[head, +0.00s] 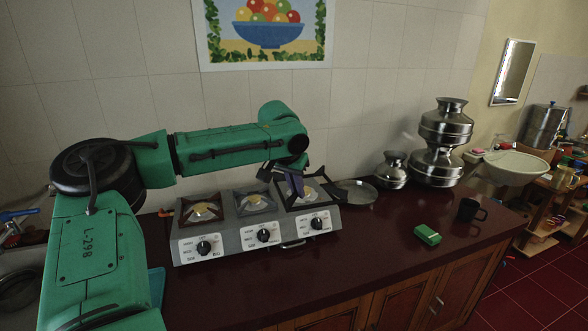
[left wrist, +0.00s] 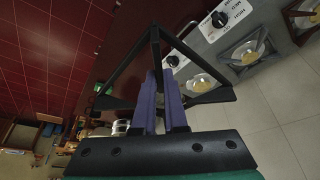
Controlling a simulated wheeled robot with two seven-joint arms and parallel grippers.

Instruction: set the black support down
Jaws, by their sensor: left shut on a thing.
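My left gripper (head: 297,184) reaches over the right burner of the grey three-burner stove (head: 290,229) in the head view. Its purple fingers (left wrist: 164,84) are shut on the black support (left wrist: 195,61), an open frame of thin black bars, in the left wrist view. In the head view the support is small and partly hidden by the gripper. I cannot tell whether it touches the stove. The left burner (head: 203,211) and middle burner (head: 254,201) have dark frames around them. My right gripper is not in view.
A metal plate (head: 355,192) lies right of the stove. Steel pots (head: 440,150) stand at the back right. The counter in front of the plate is clear.

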